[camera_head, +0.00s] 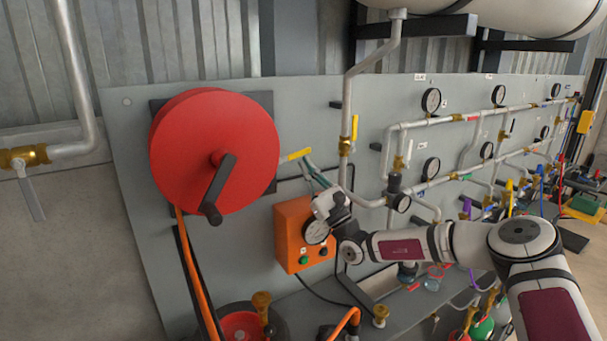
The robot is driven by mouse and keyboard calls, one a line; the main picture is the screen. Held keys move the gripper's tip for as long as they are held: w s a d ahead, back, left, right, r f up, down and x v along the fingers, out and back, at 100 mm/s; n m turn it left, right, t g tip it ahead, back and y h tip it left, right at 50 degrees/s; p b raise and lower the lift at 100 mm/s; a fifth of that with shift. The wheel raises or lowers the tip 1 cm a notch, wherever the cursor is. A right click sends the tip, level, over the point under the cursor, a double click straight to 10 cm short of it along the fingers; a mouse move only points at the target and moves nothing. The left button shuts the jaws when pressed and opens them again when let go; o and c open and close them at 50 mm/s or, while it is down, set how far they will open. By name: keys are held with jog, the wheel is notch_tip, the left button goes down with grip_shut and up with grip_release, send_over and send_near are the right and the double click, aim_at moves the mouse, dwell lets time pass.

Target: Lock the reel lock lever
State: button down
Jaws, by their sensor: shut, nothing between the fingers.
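The red hose reel (205,125) is mounted on the grey panel at the left, with a dark crank handle (217,190) on its front. A small yellow lever (295,155) sticks out just right of the reel's edge, and it looks like the reel lock lever. It slopes slightly up to the right, and its inner end is hidden behind or near the reel. My gripper (309,163) is shut and empty, its thin fingers pointing up and left. The fingertips appear close below the yellow lever's right end; I cannot tell whether they touch it.
An orange box (292,229) with buttons sits below my gripper, partly behind my wrist and a round gauge (316,232). A vertical pipe with a yellow-handled valve (346,146) stands close right. An orange hose (196,281) hangs below the reel. Gauges and pipes fill the right.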

jog(key=shift+w+d+r+n+g+y, duration=0.1)
jog(key=shift+r+n+g+y, duration=0.2)
jog(key=shift+n+g, duration=0.4)
jog(key=shift+s+d+r+n+g+y, duration=0.1)
jog(key=shift+r+n+g+y, duration=0.15)
jog(key=shift+n+g, duration=0.45)
jog(key=shift+w+r+n+g+y, duration=0.15)
jog(key=shift+n+g+y, duration=0.3)
jog(key=shift+n, duration=0.45)
jog(key=shift+r+n+g, duration=0.15)
jog(key=shift+n+g, duration=0.1)
jog(key=shift+n, duration=0.05)
